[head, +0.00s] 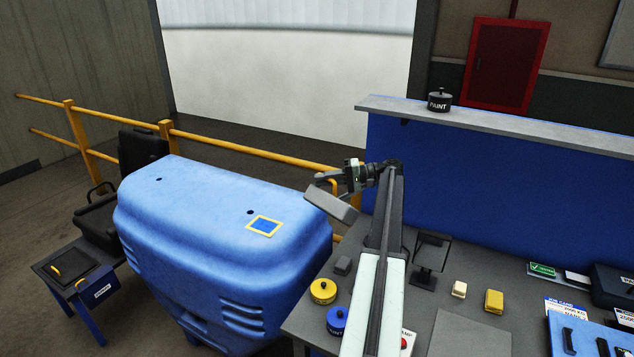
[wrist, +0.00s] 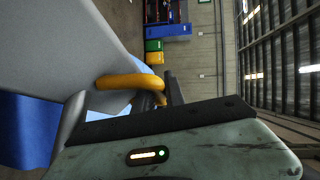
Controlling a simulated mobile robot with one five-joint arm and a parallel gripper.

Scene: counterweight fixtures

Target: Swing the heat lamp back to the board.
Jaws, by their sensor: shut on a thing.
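The heat lamp appears to be the grey boxy head (head: 335,204) that hangs over the right edge of the large blue moulded body. In the wrist view its grey housing (wrist: 85,45) fills the upper left, with a curved yellow handle (wrist: 130,82) on it. My gripper (head: 350,178) is at the lamp; in the wrist view its dark fingers (wrist: 160,97) are shut around the yellow handle. The lamp's arm or mount is hidden. The blue body (head: 200,210) carries a yellow-framed blue patch (head: 263,226) on top. I cannot tell which surface is the board.
The grey workbench (head: 455,300) at right holds a black stand (head: 432,250), yellow blocks (head: 494,300) and round paint tins (head: 323,291). A blue back panel (head: 480,165) with a shelf (head: 540,125) rises behind. Yellow railing (head: 250,150) runs behind the blue body.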

